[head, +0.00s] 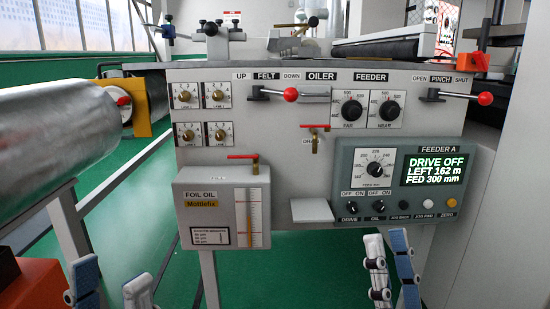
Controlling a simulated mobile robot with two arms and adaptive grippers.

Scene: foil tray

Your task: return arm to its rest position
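My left gripper (112,274) is at the bottom left of the head view, its two blue and white fingers pointing up and apart with nothing between them. My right gripper (388,242) is at the bottom right, below the feeder box. Its two fingers stand close together with a narrow empty gap between them. Both grippers appear clear of the machine. The wrists and most of both arms are outside the view.
The grey machine panel (285,160) carries several dials and levers. The foil oil box (222,215) and Feeder A box (400,180) stick out from it; the display reads DRIVE OFF. A large foil roll (50,135) is at left. Green floor (310,265) shows between the grippers.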

